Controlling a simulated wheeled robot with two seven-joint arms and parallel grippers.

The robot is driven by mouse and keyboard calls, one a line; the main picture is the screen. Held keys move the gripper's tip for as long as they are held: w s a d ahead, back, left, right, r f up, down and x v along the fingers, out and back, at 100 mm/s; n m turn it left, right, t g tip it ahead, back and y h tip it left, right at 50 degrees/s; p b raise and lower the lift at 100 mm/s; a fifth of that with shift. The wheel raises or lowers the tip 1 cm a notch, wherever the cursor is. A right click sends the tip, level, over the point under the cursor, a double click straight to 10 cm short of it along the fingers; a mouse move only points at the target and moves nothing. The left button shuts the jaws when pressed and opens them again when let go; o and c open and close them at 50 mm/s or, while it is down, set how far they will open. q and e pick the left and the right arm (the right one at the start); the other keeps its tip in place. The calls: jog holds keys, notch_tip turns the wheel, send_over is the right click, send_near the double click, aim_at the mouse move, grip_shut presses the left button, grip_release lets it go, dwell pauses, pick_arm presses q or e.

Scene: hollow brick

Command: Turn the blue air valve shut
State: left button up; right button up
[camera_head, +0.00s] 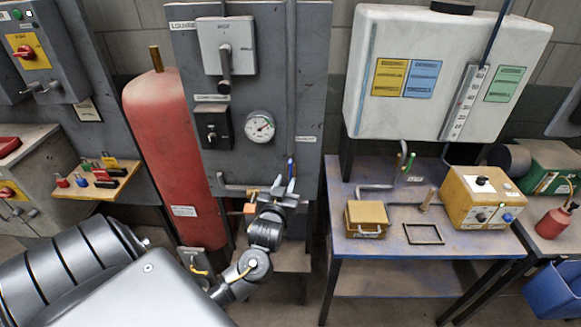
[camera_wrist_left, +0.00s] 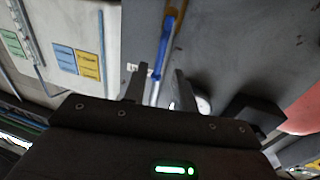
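The blue air valve handle (camera_head: 290,167) is a slim upright lever by the vertical pipe at the lower right of the grey panel. In the left wrist view the blue handle (camera_wrist_left: 164,48) lies along the pipe. My left gripper (camera_head: 283,184) is just below the handle in the head view, its fingers spread. In the left wrist view the fingers of my left gripper (camera_wrist_left: 158,78) stand apart, with the lower end of the blue handle in line with the gap. I cannot tell whether they touch it. My right gripper is out of view.
The grey panel (camera_head: 255,90) carries a lever switch (camera_head: 225,60), a small black switch (camera_head: 212,128) and a round gauge (camera_head: 260,126). A red cylinder (camera_head: 172,130) stands left. A blue table (camera_head: 375,247) with boxes stands right, a pale tank (camera_head: 440,60) above it.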

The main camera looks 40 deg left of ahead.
aim_at(290, 171)
pick_arm(q)
jog(key=p+x, duration=0.1)
jog(key=x, duration=0.5)
jog(key=shift+w+a+p, duration=0.2)
jog(key=shift+w+p, duration=0.15)
jog(key=shift+p, duration=0.05)
jog(key=shift+c, duration=0.8)
grip_shut()
